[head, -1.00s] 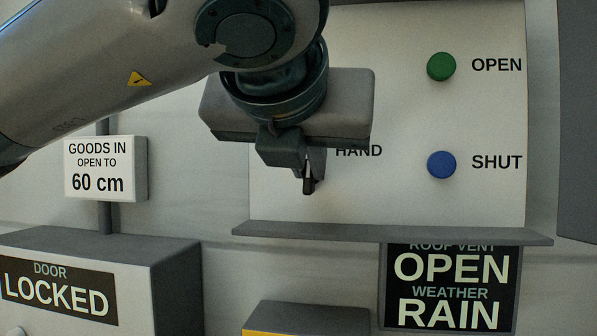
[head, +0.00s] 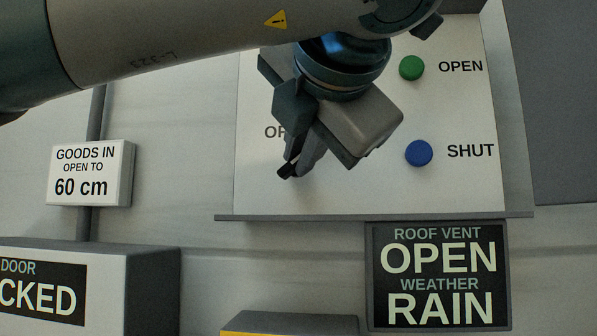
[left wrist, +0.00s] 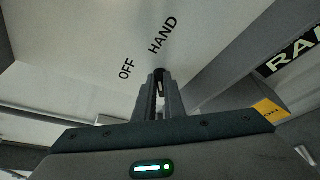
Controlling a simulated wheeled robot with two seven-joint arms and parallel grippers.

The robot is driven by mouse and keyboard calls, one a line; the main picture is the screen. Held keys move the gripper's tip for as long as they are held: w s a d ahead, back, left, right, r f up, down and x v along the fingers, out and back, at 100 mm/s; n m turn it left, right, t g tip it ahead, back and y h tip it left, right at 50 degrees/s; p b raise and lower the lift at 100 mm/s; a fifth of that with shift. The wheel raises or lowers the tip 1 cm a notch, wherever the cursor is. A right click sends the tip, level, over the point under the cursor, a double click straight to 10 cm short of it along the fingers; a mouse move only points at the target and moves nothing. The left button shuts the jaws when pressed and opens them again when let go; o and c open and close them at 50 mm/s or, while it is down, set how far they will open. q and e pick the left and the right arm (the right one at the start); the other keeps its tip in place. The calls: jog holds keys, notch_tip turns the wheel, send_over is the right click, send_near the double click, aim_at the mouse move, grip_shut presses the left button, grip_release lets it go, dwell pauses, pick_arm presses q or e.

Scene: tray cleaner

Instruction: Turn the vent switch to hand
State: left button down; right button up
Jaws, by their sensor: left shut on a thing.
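The white vent panel (head: 470,110) has a green OPEN button (head: 411,68) and a blue SHUT button (head: 418,153). My left gripper (head: 290,170) is at the panel's lower left, tilted, with its fingers shut on the vent switch. The switch is mostly hidden by the fingers; a sliver shows between them in the left wrist view (left wrist: 160,87). The OFF label (left wrist: 126,69) and HAND label (left wrist: 162,35) show above the fingertips there. In the head view OFF is partly covered and HAND is hidden. Which label the switch points to cannot be seen. My right gripper is out of view.
A ledge (head: 370,216) runs under the panel. Below it a sign (head: 437,277) reads ROOF VENT OPEN, WEATHER RAIN. A GOODS IN sign (head: 90,173) and a door box (head: 125,285) are at the left. A yellow-edged box (head: 290,324) is at the bottom.

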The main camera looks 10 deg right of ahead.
pick_arm(q)
jog(key=shift+d+m+t+y+b, duration=0.1)
jog(key=shift+m+t+y+b, duration=0.2)
jog(key=shift+m+b, duration=0.35)
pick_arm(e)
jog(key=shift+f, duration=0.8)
pick_arm(q)
jog(key=c, duration=1.8)
grip_release()
jog(key=shift+f, duration=0.1)
jog(key=shift+c, duration=0.2)
jog(key=shift+s, duration=0.15)
